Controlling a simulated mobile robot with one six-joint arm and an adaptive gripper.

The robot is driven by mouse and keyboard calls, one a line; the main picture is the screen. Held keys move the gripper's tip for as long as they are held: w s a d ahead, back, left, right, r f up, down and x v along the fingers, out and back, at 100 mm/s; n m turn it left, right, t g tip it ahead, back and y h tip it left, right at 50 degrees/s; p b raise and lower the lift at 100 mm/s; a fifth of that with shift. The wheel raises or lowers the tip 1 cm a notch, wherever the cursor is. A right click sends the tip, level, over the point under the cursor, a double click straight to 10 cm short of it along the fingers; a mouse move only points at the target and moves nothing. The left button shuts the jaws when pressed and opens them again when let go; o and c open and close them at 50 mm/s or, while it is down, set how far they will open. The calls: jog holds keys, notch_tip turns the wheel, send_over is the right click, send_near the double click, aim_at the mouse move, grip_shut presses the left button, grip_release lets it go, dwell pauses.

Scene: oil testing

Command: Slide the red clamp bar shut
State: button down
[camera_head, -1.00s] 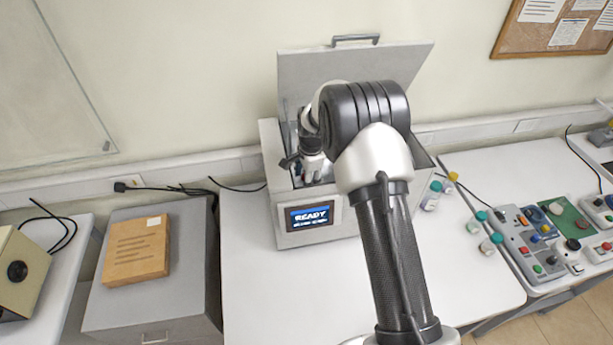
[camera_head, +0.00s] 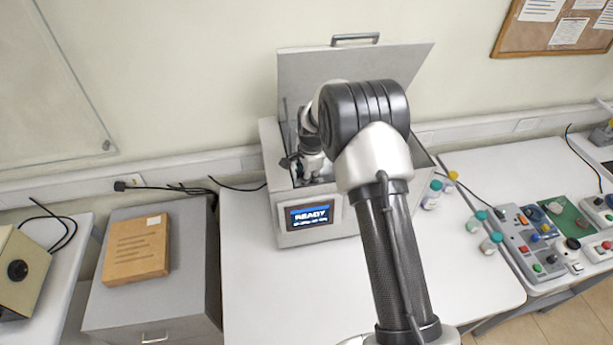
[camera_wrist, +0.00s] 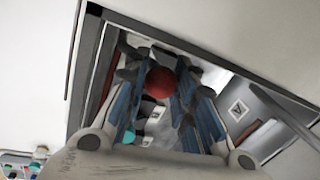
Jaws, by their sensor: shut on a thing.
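My machine is a grey box (camera_head: 338,222) with its lid (camera_head: 345,65) standing open and a screen (camera_head: 310,216) reading READY. My gripper (camera_head: 312,165) reaches down inside the box from above. In the wrist view, my gripper (camera_wrist: 162,88) has its fingers closed around a round red knob (camera_wrist: 159,82), which I take to be on the red clamp bar. The bar itself is mostly hidden by the fingers. In the head view my arm and the box walls hide the knob.
The box walls (camera_wrist: 85,60) stand close around the gripper. Several small capped bottles (camera_head: 432,195) stand right of the box. A control panel (camera_head: 540,245) is farther right. The table front (camera_head: 270,290) is clear. A brown package (camera_head: 137,250) lies on a grey cabinet at left.

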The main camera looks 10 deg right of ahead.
jog(key=w+b, duration=0.1)
jog(key=w, duration=0.1)
jog(key=shift+w+r, duration=0.15)
jog(key=shift+w, duration=0.2)
jog(key=c, duration=1.3)
grip_release()
notch_tip(320, 180, up, 12)
jog(key=s, duration=0.2)
jog(key=shift+s+d+f, duration=0.2)
jog(key=shift+d, duration=0.05)
